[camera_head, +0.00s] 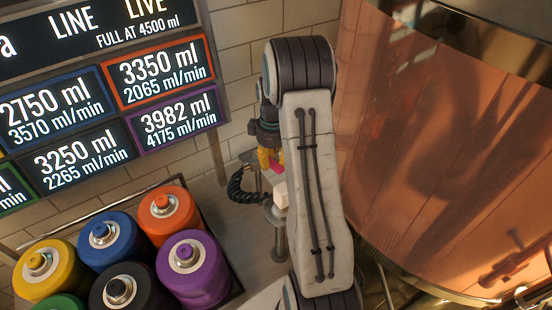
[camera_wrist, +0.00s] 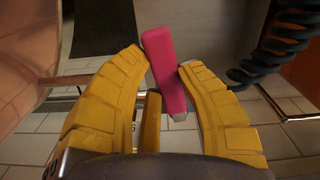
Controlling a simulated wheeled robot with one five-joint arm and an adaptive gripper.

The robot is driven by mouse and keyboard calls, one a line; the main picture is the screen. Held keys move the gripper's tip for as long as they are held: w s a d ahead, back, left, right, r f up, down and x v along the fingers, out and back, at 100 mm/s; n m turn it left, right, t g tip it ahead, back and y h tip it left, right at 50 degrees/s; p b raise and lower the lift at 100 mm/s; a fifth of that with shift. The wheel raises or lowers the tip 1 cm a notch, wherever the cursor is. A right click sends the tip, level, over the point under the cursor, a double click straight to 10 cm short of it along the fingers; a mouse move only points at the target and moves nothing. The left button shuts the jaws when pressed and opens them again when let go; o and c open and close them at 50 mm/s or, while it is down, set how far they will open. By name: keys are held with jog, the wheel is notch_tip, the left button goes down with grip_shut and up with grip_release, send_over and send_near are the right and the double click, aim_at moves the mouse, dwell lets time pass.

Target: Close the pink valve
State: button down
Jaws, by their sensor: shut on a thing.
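The pink valve handle (camera_wrist: 160,55) is a flat bar. In the wrist view it stands tilted between the yellow fingertips of my gripper (camera_wrist: 163,63). The fingers are shut on it, one on each side, and its upper end sticks out beyond them. In the head view only a small bit of the pink handle (camera_head: 278,167) shows beside the yellow fingers of my gripper (camera_head: 269,158). My arm hides much of the area around the valve, and the valve's body is not clearly seen.
A screen (camera_head: 110,95) at the left shows ml and ml/min readings. Several coloured kegs (camera_head: 190,260) stand in a crate below it. A large copper tank (camera_head: 450,150) fills the right. A black coiled hose (camera_wrist: 280,40) hangs close to my gripper.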

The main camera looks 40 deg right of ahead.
aim_at(270, 163)
jog(key=shift+s+a+f+m, duration=0.15)
jog(key=shift+a+m, duration=0.5)
jog(key=shift+m, duration=0.45)
jog(key=c, duration=0.8)
grip_release()
notch_tip(270, 163, up, 12)
jog(key=shift+r, duration=0.15)
